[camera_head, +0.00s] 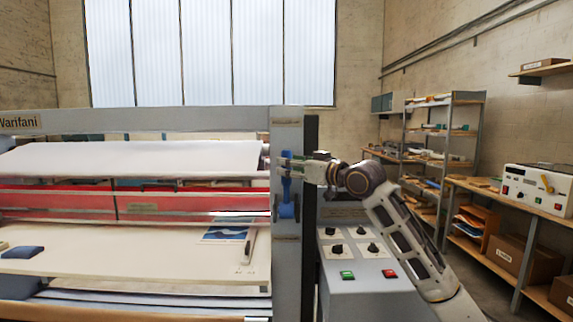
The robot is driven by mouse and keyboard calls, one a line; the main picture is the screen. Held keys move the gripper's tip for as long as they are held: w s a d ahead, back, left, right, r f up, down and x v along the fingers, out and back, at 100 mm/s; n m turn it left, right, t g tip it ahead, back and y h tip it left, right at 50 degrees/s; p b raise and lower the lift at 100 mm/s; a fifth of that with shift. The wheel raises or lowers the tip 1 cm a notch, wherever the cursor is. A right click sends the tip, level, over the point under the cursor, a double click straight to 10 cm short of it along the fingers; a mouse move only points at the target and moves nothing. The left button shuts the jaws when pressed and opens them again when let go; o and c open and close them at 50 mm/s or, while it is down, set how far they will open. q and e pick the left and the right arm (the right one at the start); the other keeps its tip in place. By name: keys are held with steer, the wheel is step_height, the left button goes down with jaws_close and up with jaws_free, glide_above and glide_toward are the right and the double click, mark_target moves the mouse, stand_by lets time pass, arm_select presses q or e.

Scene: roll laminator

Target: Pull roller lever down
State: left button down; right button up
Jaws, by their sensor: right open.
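The roll laminator (286,258) fills the left and middle of the view, with a white roll (130,159) and a red roller band (60,203) across it. The blue roller lever (287,195) is on the laminator's right upright, with its blue base at the bottom and its upper end at the gripper. My right gripper (284,166) reaches in from the right, pointing left, at the lever's upper part. Its fingers are open there, and part of the lever is hidden by them. I cannot tell whether they touch it. My left gripper is not in view.
A grey control box (360,298) with knobs and green and red buttons stands right of the upright, below my right arm. A bench (485,192) with a white device (538,188) and shelves (440,145) stand at the right. A print (226,234) lies on the feed table (130,262).

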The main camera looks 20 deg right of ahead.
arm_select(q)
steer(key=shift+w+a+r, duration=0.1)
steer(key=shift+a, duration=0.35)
arm_select(e)
steer(key=shift+x, duration=1.2)
steer(key=shift+c, duration=0.2)
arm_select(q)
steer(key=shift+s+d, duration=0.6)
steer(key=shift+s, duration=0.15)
arm_select(e)
jaws_close()
